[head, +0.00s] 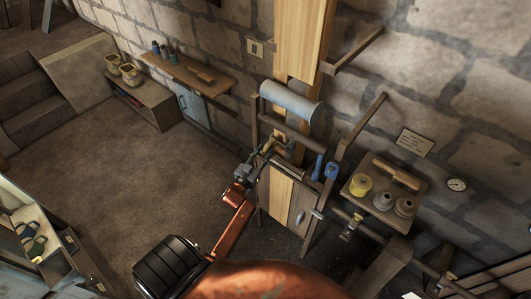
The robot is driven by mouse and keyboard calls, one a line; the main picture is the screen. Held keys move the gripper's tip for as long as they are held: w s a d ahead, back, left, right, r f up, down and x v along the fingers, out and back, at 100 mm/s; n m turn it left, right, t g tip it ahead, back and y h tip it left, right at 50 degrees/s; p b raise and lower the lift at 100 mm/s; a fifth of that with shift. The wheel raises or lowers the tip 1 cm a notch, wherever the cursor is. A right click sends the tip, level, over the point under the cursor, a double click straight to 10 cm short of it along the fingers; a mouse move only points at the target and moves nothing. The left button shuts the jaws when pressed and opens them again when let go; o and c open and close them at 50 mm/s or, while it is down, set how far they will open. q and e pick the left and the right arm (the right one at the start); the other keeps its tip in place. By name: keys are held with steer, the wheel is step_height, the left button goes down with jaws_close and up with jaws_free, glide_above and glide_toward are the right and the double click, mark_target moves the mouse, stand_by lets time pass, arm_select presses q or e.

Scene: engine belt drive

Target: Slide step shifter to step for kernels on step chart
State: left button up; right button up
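My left gripper (250,166) is at the wooden machine frame, at the end of my red arm. Its fingers are small and dark, and I cannot tell whether they are open or shut. A brassy lever-like part (267,147) is right at the fingertips; it may be the step shifter, but I cannot tell whether they touch. A pale card with faint lines (414,142) on the wall at the right may be the step chart; its writing is too small to read. My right gripper is not in view.
The frame holds a grey drum (291,108), wooden boards (281,193) and two blue handles (318,167) (331,171). A wooden shelf (384,213) at the right bears a yellow pot and grey pieces. The floor (110,185) at the left is clear.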

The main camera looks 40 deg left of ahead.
arm_select(q)
steer(key=shift+o, duration=0.3)
steer(key=shift+d, duration=0.2)
steer(key=v, duration=1.2)
steer(key=shift+a+f, duration=0.1)
